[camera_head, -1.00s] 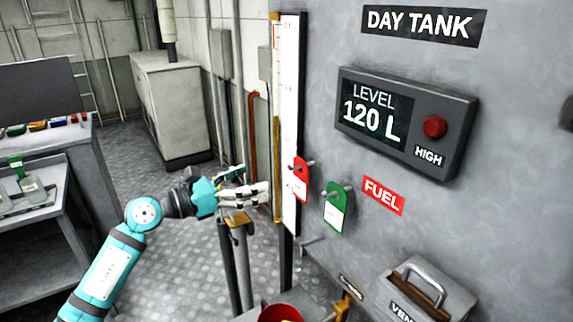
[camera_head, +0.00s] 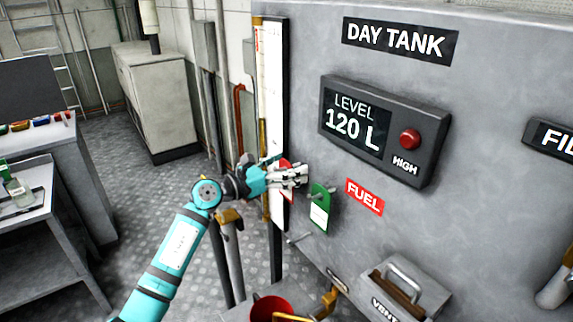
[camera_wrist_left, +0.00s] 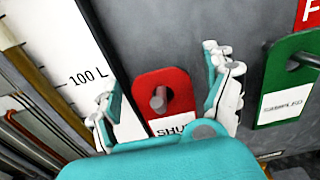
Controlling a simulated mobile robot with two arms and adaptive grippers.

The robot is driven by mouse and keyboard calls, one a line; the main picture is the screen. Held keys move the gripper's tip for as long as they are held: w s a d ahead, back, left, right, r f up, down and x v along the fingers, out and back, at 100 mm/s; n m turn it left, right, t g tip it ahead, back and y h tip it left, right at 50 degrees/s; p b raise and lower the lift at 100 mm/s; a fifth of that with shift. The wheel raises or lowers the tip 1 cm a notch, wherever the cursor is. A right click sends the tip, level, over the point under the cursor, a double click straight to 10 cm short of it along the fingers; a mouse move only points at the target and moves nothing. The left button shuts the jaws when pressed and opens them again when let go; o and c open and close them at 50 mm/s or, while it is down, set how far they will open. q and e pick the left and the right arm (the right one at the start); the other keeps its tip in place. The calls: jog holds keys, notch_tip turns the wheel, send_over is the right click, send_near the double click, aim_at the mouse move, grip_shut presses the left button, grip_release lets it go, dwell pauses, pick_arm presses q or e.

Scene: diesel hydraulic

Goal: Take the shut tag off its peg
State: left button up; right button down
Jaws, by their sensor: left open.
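The red shut tag (camera_wrist_left: 164,98) hangs on its grey peg (camera_wrist_left: 158,99) on the tank wall, its lower part hidden by my gripper body in the left wrist view. In the head view only slivers of the red tag (camera_head: 286,165) show behind my fingers. My left gripper (camera_head: 300,175) is at the tag. In the left wrist view the fingers of my left gripper (camera_wrist_left: 165,90) are spread wide, one on each side of the tag, and hold nothing. My right gripper is in no view.
A green tag (camera_head: 319,212) hangs on a peg just right of the red one. The white level gauge (camera_head: 272,90) stands close on the left. A red bucket (camera_head: 272,308) and a vent box (camera_head: 405,285) are below. The wall between the tags and the level display (camera_head: 385,130) is clear.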

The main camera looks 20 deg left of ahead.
pick_arm(q)
jog(key=shift+c, duration=0.2)
jog(key=shift+a, duration=0.1)
jog(key=c, duration=1.2)
jog(key=shift+r, duration=0.15)
jog(key=shift+r+p, duration=0.45)
jog(key=shift+s, duration=0.1)
